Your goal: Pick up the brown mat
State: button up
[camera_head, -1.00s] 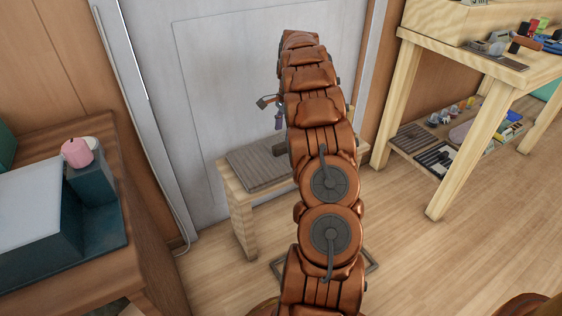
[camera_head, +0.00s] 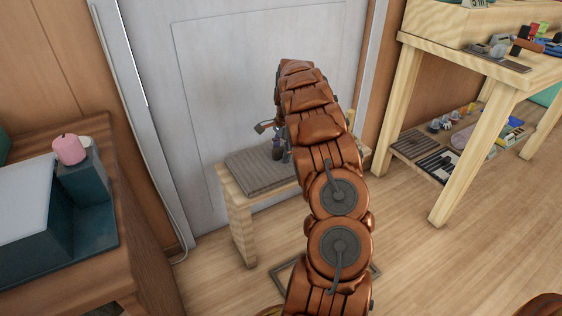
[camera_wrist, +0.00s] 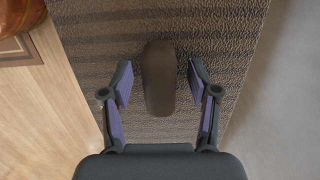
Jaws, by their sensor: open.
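A grey-brown ribbed mat (camera_head: 248,168) lies on a low wooden bench in front of the grey door. In the wrist view the textured mat (camera_wrist: 90,45) fills the middle. A dark brown oblong piece (camera_wrist: 158,85) with rounded ends lies on it; I cannot tell whether this piece or the ribbed sheet is the brown mat. My gripper (camera_wrist: 161,82) is open, with one finger on each side of the oblong piece and gaps to both. In the head view my gripper (camera_head: 278,142) is over the bench, partly hidden by my arm.
The low bench (camera_head: 240,215) stands against the door (camera_head: 215,90). A wooden shelf table (camera_head: 455,170) with many small items is at the right. The floor between is mostly clear.

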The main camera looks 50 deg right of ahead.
grip_shut()
dwell(0.4)
